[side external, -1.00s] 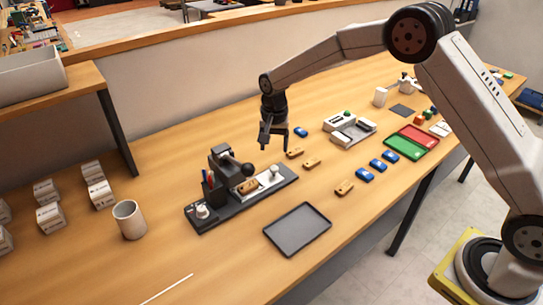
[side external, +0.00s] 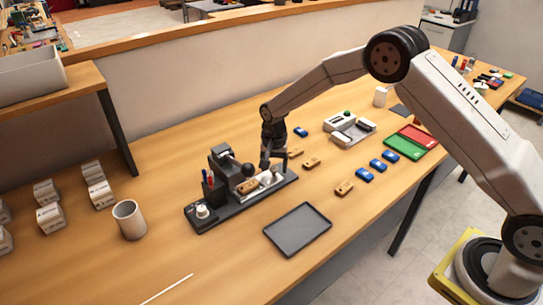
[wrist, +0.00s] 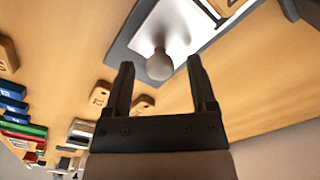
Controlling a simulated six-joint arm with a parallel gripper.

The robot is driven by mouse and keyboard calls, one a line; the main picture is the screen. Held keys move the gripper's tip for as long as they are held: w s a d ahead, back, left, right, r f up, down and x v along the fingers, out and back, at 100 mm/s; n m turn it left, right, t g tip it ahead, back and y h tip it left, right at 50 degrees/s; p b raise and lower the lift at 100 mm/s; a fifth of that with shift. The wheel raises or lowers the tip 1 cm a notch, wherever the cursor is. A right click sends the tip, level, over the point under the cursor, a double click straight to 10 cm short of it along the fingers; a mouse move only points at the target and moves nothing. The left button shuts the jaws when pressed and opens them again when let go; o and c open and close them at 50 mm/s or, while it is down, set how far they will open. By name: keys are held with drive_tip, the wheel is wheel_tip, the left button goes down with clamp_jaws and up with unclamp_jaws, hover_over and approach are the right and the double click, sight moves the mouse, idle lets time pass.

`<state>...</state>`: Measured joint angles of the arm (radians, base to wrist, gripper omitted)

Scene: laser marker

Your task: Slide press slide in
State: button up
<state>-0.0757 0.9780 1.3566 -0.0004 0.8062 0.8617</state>
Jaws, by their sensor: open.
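The press (side external: 222,165) is a dark machine with a black ball handle on a long dark base (side external: 236,215). Its pale slide plate (wrist: 182,22) carries a round light knob (wrist: 159,66) and reaches out on the right of the press head. A wooden tag (side external: 248,187) lies on the slide beside the head. My gripper (side external: 274,163) is over the right end of the slide, at the knob. In the wrist view my gripper (wrist: 160,64) is open, with the knob appearing between its fingertips; I cannot tell whether either finger touches it.
An empty dark tray (side external: 297,230) lies in front of the press. A grey cup (side external: 129,219) and several white boxes (side external: 49,191) are at left. Loose wooden tags (side external: 344,188), blue pieces (side external: 363,174) and a red-green tray (side external: 411,142) are at right.

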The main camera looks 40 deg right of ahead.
clamp_jaws()
idle(1.4)
